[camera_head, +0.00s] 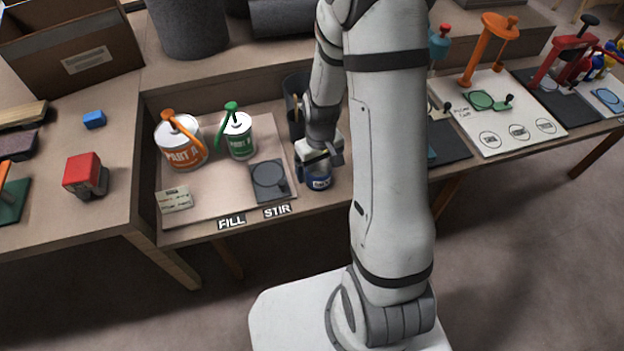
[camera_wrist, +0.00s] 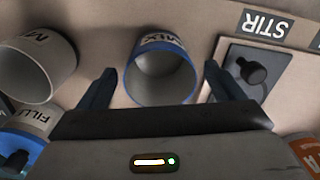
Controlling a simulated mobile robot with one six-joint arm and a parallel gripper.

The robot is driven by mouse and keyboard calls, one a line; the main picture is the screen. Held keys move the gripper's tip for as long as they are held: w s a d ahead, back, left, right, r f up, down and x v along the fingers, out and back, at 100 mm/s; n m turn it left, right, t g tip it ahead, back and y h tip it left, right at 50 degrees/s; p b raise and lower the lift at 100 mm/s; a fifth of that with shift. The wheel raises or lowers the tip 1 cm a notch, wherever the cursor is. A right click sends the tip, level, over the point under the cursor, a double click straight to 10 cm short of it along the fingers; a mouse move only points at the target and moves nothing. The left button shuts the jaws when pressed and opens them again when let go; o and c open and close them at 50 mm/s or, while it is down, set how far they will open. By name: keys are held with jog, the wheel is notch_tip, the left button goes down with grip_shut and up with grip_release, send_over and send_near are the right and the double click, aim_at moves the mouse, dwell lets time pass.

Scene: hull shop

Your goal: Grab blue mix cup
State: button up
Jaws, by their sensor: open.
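The blue mix cup (camera_head: 319,183) stands on the bench near its front edge, just right of the STIR label. In the wrist view the cup (camera_wrist: 160,80) has a blue rim, a pale, empty-looking inside and a MIX label. My gripper (camera_head: 321,160) is right above the cup and hides part of it. In the wrist view my gripper (camera_wrist: 159,70) is open, with one dark finger on each side of the cup. A gap shows between each finger and the cup wall; the cup is not gripped.
A dark pad with a black knob (camera_wrist: 252,70) lies beside the cup, by the STIR label (camera_wrist: 267,23). A white cup (camera_wrist: 40,70) stands on the other side. An orange-labelled tin (camera_head: 180,148) and a green-labelled tin (camera_head: 238,140) stand left. A dark holder (camera_head: 294,108) stands behind.

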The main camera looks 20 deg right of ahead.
aim_at(319, 174)
notch_tip(319, 174, down, 2)
jog(key=shift+f, duration=0.2)
jog(key=c, duration=1.1)
jog(key=shift+r, duration=0.1)
